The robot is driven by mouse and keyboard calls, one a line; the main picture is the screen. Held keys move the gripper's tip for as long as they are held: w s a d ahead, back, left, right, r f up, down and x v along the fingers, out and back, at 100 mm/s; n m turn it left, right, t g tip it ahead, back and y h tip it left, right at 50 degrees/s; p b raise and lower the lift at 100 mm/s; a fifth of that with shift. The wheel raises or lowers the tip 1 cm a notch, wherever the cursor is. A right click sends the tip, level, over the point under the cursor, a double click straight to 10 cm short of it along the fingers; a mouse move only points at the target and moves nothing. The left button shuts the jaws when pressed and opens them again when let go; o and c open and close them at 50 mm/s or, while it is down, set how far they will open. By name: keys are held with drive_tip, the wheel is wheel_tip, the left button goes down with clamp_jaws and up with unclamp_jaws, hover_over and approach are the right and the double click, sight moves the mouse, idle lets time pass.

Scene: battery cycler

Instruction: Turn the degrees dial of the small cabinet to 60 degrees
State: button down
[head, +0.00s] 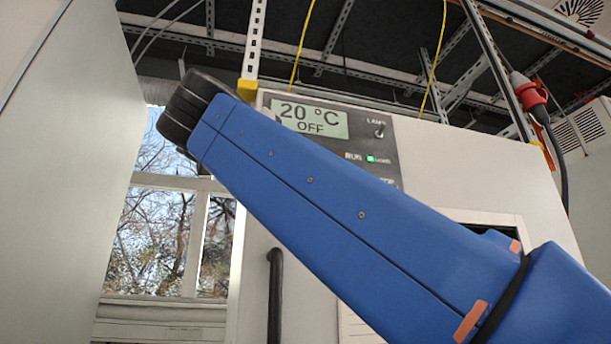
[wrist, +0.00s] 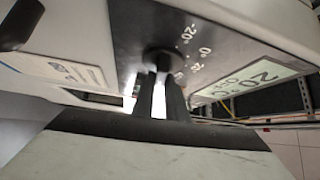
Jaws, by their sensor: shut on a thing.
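The small cabinet (head: 455,160) is a pale box with a dark control panel, partly behind my blue arm in the head view. Its display (head: 310,119) reads 20 °C and OFF; it also shows in the wrist view (wrist: 252,80). The degrees dial (wrist: 160,60) is a black knob on the dark panel, with white scale marks such as -20 and 0 around it. My gripper (wrist: 160,80) is shut on the dial, its two dark fingers on either side of it. The dial's pointer is hidden. The head view hides the dial and fingers behind my arm.
A lamp switch (head: 379,130) and a lit green run light (head: 378,160) sit right of the display. A black handle (head: 275,295) stands on the cabinet front below. A large pale cabinet (head: 75,150) stands at the left. A red plug (head: 527,92) hangs at the right.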

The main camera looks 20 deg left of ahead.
idle(0.4)
drive_tip(key=c, duration=1.8)
unclamp_jaws()
drive_tip(key=shift+w, duration=0.1)
drive_tip(key=shift+o, duration=0.2)
drive_tip(key=v, duration=1.7)
drive_tip(key=shift+s, duration=0.25)
drive_tip(key=shift+r, duration=0.1)
